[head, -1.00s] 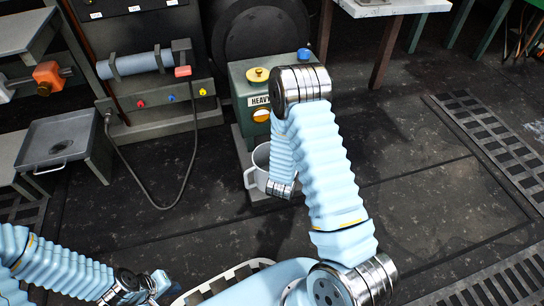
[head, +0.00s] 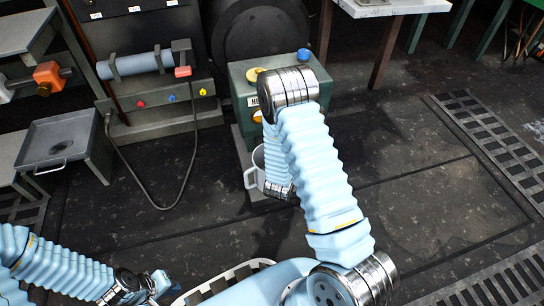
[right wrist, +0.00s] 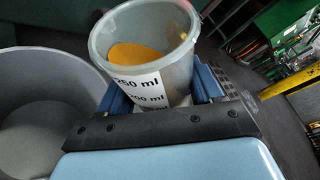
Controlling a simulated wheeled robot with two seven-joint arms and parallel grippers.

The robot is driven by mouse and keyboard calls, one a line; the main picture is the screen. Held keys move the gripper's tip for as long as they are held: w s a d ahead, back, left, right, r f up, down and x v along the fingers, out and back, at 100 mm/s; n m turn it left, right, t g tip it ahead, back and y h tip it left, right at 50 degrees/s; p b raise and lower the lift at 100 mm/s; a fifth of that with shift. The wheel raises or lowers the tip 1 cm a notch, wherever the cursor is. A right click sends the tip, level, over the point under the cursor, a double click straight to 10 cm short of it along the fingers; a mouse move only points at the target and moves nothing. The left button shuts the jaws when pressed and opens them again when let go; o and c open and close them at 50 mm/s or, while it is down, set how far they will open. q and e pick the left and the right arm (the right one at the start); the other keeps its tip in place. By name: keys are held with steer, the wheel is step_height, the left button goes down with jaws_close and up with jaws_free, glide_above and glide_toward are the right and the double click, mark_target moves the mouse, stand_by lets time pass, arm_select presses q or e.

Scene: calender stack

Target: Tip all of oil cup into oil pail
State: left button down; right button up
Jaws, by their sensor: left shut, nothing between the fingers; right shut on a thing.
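The oil cup (right wrist: 128,72) is a translucent cup with a "250 ml" label and yellow-orange oil inside, seen in the right wrist view. My right gripper (right wrist: 160,88) is shut on it, blue fingers on either side. The oil pail (right wrist: 45,95) is the wide grey vessel left of the cup; no oil shows in its visible part. In the head view the pail (head: 252,179) stands in front of the green machine, partly hidden by my right arm, which also hides the cup and right gripper. My left gripper (head: 165,284) is shut and empty at the lower left.
The green machine (head: 240,92) stands just behind the pail. A black hose (head: 150,200) hangs from the dark panel to the left. A grey tray table (head: 62,140) is at far left. The dark floor right of my right arm is clear.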

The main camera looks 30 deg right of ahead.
steer(key=shift+d+f+n+h+p, duration=0.1)
steer(key=shift+f+n+h+p, duration=0.2)
steer(key=shift+n, duration=0.35)
steer(key=shift+f+n+h+p, duration=0.1)
steer(key=shift+n+h+p, duration=0.3)
steer(key=shift+n, duration=0.25)
stand_by(0.8)
steer(key=shift+r+n+t+h+p, duration=0.35)
steer(key=shift+r+n+p, duration=0.25)
steer(key=shift+n, duration=0.2)
stand_by(0.6)
steer(key=shift+w+a+f+n+t, duration=0.15)
steer(key=shift+a+n, duration=0.15)
steer(key=shift+n, duration=0.1)
steer(key=shift+w+a+f+n+t, duration=0.15)
steer(key=shift+a+n, duration=0.1)
steer(key=shift+n, duration=0.15)
stand_by(0.7)
steer(key=shift+w+a+r+n+t+h+b, duration=0.15)
steer(key=shift+r+n+t+h+b, duration=0.3)
steer(key=shift+n, duration=0.45)
steer(key=shift+a+r+n+t+h+b, duration=0.1)
steer(key=shift+a+r+n+t+b, duration=0.15)
steer(key=shift+r+n+b, duration=0.5)
stand_by(1.3)
